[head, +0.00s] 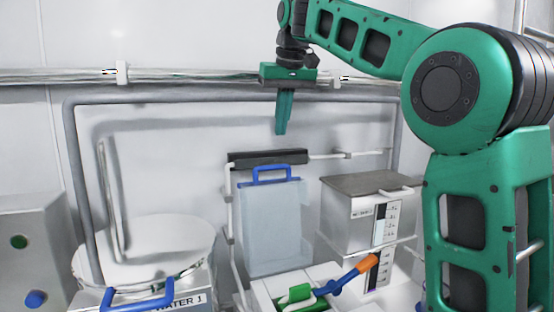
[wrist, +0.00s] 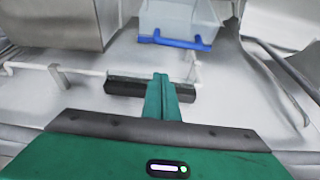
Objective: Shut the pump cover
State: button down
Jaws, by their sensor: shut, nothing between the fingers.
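A translucent bluish panel with a blue handle (head: 270,220), which looks like the pump cover, stands upright behind a white unit (head: 263,290) at the bottom. It also shows in the wrist view as a clear hollow shape (wrist: 180,18) with the blue handle along its near edge. The white unit holds a green part (head: 297,295) and an orange and blue lever (head: 352,272); its lower part is cut off. My gripper (head: 281,132) is shut and empty, pointing down above the cover and clear of it. In the wrist view my fingers (wrist: 165,77) overlap a dark bar.
The dark bar (head: 268,158) on white piping is behind the cover. A metal box (head: 370,210) with a label stands at right. A white round vessel (head: 150,245) with a blue handle is at left. Pipes run along the wall (head: 200,76). Free air surrounds my gripper.

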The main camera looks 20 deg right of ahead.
jog(key=shift+a+f, duration=0.15)
jog(key=shift+f, duration=1.3)
jog(key=shift+a+f, duration=0.2)
jog(key=shift+f, duration=1.2)
jog(key=shift+a+f, duration=0.15)
jog(key=shift+f, duration=1.3)
